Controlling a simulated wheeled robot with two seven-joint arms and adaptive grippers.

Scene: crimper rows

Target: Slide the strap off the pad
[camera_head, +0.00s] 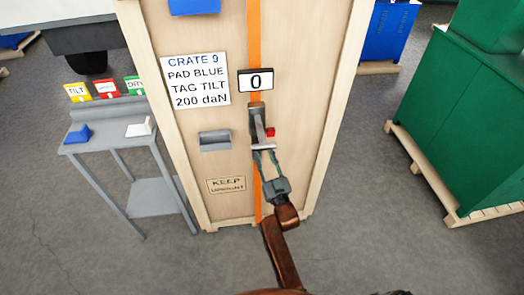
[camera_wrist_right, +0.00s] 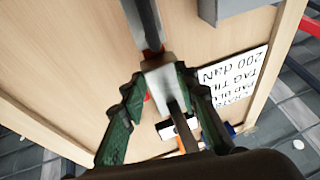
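An orange strap (camera_head: 254,45) runs vertically down the front of a wooden crate (camera_head: 310,110). A grey metal strap tool (camera_head: 257,118) with a red part sits on the strap below a display reading 0 (camera_head: 256,81). A blue pad (camera_head: 194,5) shows partly at the top edge; the strap passes to its right. My right gripper (camera_head: 265,151) comes up from below at the tool. In the right wrist view its green fingers (camera_wrist_right: 160,73) are on both sides of a pale metal block and appear to touch it. The left gripper is out of view.
A label (camera_head: 195,81) reads "CRATE 9 PAD BLUE TAG TILT 200 daN". A grey holder (camera_head: 215,140) is on the crate. A small grey table (camera_head: 112,133) at left bears several coloured tags and blocks. Green crates (camera_head: 470,100) on a pallet stand at right, with clear floor between.

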